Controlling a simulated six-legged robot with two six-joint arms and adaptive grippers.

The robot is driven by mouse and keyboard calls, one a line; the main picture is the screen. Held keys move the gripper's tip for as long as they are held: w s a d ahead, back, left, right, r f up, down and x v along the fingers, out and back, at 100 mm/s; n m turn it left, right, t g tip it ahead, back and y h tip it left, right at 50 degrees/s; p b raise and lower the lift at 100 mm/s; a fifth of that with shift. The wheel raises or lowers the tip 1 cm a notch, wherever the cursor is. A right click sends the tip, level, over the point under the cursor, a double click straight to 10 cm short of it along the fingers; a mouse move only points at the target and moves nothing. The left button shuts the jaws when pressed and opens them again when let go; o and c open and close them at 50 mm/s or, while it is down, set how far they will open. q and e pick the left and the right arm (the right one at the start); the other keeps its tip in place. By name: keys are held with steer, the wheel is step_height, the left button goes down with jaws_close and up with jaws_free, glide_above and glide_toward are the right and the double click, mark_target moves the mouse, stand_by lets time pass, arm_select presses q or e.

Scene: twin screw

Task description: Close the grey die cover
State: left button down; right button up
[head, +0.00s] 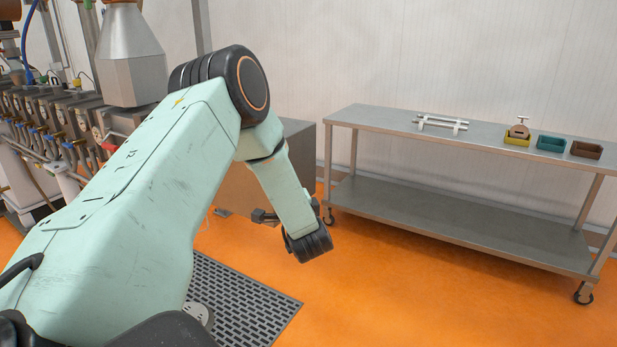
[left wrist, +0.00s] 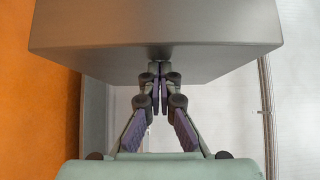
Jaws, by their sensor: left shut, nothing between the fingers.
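A large grey boxy body (head: 300,150) stands behind my left arm in the head view, much of it hidden by the arm. I cannot tell for sure whether it is the die cover. In the left wrist view a broad grey block (left wrist: 155,35) with a flat face and a bevelled lower edge fills the top. My left gripper (left wrist: 160,82) is shut and empty, its fingertips close at the block's lower edge. I cannot tell whether they touch. In the head view the gripper is mostly hidden by my arm. My right gripper is not in view.
A steel table (head: 450,225) on castors stands at the right, with metal rods on a white rack (head: 440,123) and yellow (head: 516,139), teal (head: 551,143) and brown (head: 586,150) bins. Extruder machinery (head: 60,120) stands at left. A floor grate (head: 245,300) lies below; orange floor is clear.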

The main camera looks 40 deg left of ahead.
arm_select(q)
steer(key=a+p, duration=0.1)
steer(key=a, duration=0.1)
steer(key=s+a+p, duration=0.1)
steer(key=a+p, duration=0.1)
steer(key=a, duration=0.1)
steer(key=shift+s+a, duration=0.15)
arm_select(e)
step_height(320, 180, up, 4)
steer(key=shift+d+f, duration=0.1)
arm_select(q)
steer(key=shift+r, duration=0.1)
